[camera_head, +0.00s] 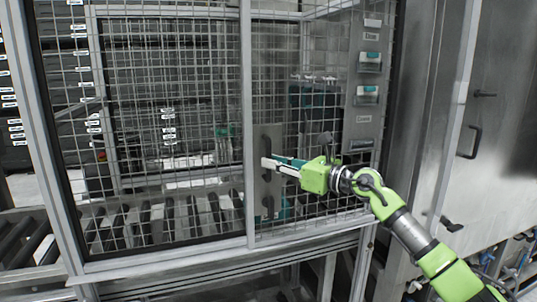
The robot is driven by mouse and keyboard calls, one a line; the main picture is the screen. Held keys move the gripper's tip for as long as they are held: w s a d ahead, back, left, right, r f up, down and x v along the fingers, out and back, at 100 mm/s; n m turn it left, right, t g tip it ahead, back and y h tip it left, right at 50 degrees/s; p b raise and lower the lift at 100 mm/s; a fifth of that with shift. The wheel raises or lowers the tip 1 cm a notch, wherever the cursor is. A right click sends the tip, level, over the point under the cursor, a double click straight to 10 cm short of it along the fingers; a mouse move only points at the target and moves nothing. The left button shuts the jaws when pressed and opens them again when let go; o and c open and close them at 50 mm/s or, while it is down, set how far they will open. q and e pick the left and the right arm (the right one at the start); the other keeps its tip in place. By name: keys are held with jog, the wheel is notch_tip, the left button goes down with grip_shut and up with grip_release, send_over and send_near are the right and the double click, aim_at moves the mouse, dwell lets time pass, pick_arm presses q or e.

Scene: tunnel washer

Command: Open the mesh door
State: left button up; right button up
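The mesh door (310,100) is a wire-grid panel in a grey metal frame, to the right of the upright post. It looks closed. A grey plate (272,135) with a dark handle (268,203) is on its left edge. My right gripper (268,163), with a green body and pale and teal fingers, reaches in from the right. Its fingertips are in front of the plate, next to the post. Whether they touch or grip the handle is unclear, and the finger gap is hard to make out. My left gripper is out of view.
Rollers (170,220) show behind the mesh. A steel cabinet (500,150) with handles stands at the right. A metal rail (170,262) runs below the panels.

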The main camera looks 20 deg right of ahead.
jog(key=shift+x, duration=1.05)
grip_shut()
